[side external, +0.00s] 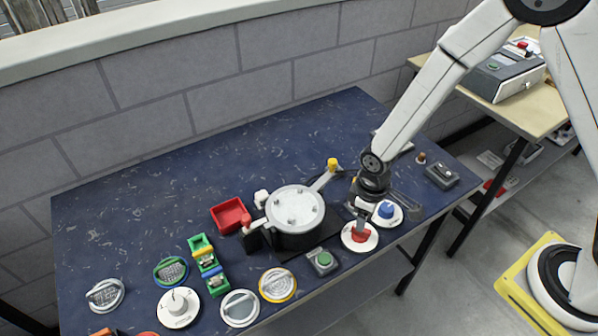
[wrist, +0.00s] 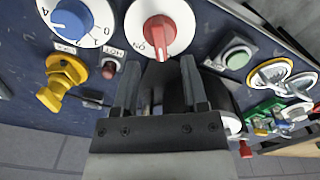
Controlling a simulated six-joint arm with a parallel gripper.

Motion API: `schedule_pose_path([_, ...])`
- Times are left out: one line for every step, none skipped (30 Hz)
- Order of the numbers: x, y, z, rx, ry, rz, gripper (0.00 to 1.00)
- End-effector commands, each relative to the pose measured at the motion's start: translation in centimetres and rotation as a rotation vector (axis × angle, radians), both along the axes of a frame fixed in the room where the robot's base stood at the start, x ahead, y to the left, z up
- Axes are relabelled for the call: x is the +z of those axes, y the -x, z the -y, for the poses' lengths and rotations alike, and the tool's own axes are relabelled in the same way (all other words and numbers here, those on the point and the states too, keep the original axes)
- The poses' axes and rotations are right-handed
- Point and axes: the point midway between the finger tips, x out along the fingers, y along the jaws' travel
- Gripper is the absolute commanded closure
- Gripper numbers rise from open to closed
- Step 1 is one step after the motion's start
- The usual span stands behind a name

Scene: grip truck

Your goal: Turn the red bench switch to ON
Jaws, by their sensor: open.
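The red bench switch (side external: 360,236) is a red knob on a round white disc near the front right of the blue bench. In the wrist view the red knob (wrist: 158,30) is at the top centre, with its narrow end pointing down at the gap between my fingers. ON lettering shows on the disc left of this end. My gripper (side external: 362,212) is just above the switch in the side view. In the wrist view my gripper (wrist: 160,64) is open, with one finger on each side of the gap. I cannot tell whether the fingers touch the knob.
A blue dial (side external: 386,210) on a white disc stands close beside the switch. A green button box (side external: 323,261) and a lidded pot (side external: 295,211) with a yellow-knobbed handle are to the left. Several discs line the front edge. The bench's back left is clear.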

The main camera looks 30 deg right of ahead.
Motion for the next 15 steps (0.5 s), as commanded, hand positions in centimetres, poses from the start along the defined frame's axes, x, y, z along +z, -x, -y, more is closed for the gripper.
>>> schedule_pose_path([-0.6, 0.0, 0.0, 0.000, 0.000, -0.002, 0.44])
schedule_pose_path([-0.9, 0.0, 0.0, 0.000, 0.000, -0.002, 0.44])
schedule_pose_path([-1.3, 0.1, 0.0, 0.000, 0.001, -0.003, 0.44])
schedule_pose_path([-1.7, 0.1, 0.0, 0.000, 0.001, -0.003, 0.44])
schedule_pose_path([-1.9, 0.1, 0.0, 0.000, 0.000, -0.002, 0.44])
schedule_pose_path([-2.3, 0.1, 0.0, 0.000, 0.000, -0.002, 0.44])
schedule_pose_path([-2.5, 0.1, 0.0, 0.000, 0.000, -0.002, 0.44])
schedule_pose_path([-2.7, 0.0, 0.0, 0.000, 0.000, -0.002, 0.44])
schedule_pose_path([-3.0, 0.0, 0.0, 0.000, 0.001, -0.001, 0.44])
schedule_pose_path([-3.2, 0.0, 0.0, 0.000, 0.001, -0.001, 0.44])
schedule_pose_path([-3.4, 0.0, 0.0, 0.000, 0.001, -0.001, 0.44])
schedule_pose_path([-3.6, 0.0, 0.0, 0.000, 0.000, 0.000, 0.44])
schedule_pose_path([-3.7, 0.0, 0.0, 0.000, 0.000, 0.000, 0.44])
schedule_pose_path([-3.8, 0.0, 0.0, 0.000, 0.000, 0.000, 0.44])
schedule_pose_path([-3.9, 0.0, 0.0, 0.000, 0.000, 0.000, 0.44])
